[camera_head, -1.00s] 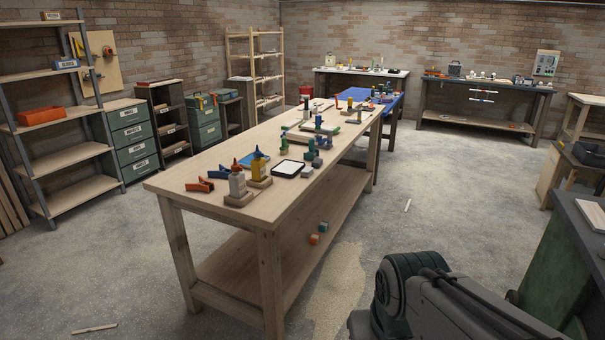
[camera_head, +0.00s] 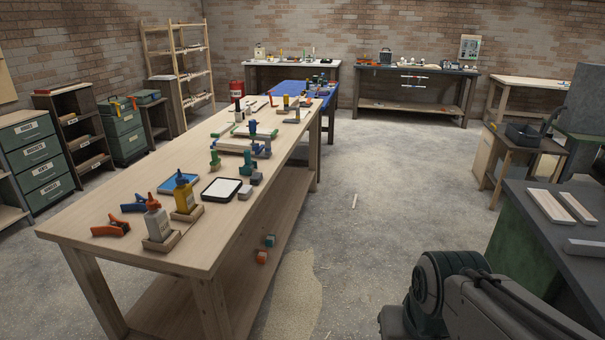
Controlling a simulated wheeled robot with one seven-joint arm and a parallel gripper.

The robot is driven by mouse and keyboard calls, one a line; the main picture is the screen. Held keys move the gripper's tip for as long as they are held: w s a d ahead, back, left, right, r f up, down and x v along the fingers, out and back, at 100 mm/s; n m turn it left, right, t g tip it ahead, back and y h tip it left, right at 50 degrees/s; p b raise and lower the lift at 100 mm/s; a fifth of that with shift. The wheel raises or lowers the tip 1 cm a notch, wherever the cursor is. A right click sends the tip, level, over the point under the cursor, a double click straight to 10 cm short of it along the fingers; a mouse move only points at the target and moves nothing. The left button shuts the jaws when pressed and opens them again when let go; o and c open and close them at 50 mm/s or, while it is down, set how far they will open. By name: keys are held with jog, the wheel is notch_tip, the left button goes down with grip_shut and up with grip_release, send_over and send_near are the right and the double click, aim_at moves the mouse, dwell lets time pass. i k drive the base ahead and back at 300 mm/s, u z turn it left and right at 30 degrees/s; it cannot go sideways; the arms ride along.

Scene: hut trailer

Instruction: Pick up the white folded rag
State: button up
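I cannot pick out the white folded rag in this view. The small pale items on the far benches are too small to tell apart. On the long wooden workbench (camera_head: 110,228) lies a flat white pad with a black rim (camera_head: 221,188), which does not look like folded cloth. My gripper is out of view; only a grey and dark green part of my arm shows at the bottom right.
Glue bottles (camera_head: 156,218), orange clamps (camera_head: 111,229) and a blue tray (camera_head: 179,184) crowd the wooden bench. A dark-topped bench (camera_head: 519,211) with pale boards (camera_head: 549,207) stands at right. Open concrete floor (camera_head: 380,195) lies between them.

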aim_at(245, 192)
jog(key=z, duration=0.4)
jog(key=i, duration=1.55)
jog(key=u, duration=0.45)
jog(key=i, duration=1.2)
jog(key=u, duration=1.25)
jog(key=i, duration=0.4)
jog(key=u, duration=0.3)
